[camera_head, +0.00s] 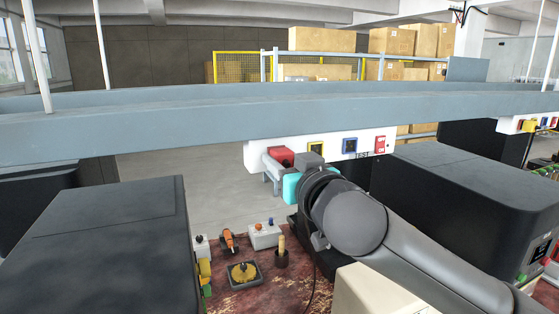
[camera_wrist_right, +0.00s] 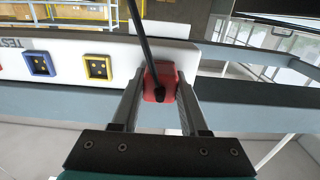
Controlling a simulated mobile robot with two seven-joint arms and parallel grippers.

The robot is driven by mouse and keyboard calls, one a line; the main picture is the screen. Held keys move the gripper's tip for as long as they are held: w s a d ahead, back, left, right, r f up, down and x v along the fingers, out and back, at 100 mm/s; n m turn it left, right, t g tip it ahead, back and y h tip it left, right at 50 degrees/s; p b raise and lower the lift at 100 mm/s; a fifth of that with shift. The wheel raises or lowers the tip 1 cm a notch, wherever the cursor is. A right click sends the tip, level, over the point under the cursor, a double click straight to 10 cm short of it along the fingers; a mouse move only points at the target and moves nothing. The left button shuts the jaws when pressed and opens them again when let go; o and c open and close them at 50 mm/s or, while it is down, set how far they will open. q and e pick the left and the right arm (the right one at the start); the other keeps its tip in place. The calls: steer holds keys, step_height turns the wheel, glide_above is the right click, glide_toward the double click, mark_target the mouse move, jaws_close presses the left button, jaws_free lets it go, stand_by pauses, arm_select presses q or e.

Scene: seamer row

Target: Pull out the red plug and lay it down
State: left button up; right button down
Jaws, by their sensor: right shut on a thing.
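The red plug (camera_head: 281,155) is at the left end of the white socket panel (camera_head: 334,151) in the head view. My right gripper (camera_head: 277,160) is shut on it, with a finger on either side. In the right wrist view, the red plug (camera_wrist_right: 165,76) sits between the two grey fingers of the right gripper (camera_wrist_right: 160,92), and a dark cable (camera_wrist_right: 143,40) runs from it. The plug is in front of the panel; how deep it sits in its socket is hidden. My left gripper is not in view.
The panel also has a blue socket (camera_head: 349,146) and a yellow one (camera_wrist_right: 98,67). A grey beam (camera_head: 200,117) crosses above. Below, a worn red table (camera_head: 245,300) holds a grey button box (camera_head: 264,236) and a yellow-black item (camera_head: 243,272). Dark machine housings stand at both sides.

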mark_target(286, 163)
steer(key=shift+s+d+f, duration=0.1)
steer(key=shift+s, duration=0.1)
steer(key=shift+v, duration=2.75)
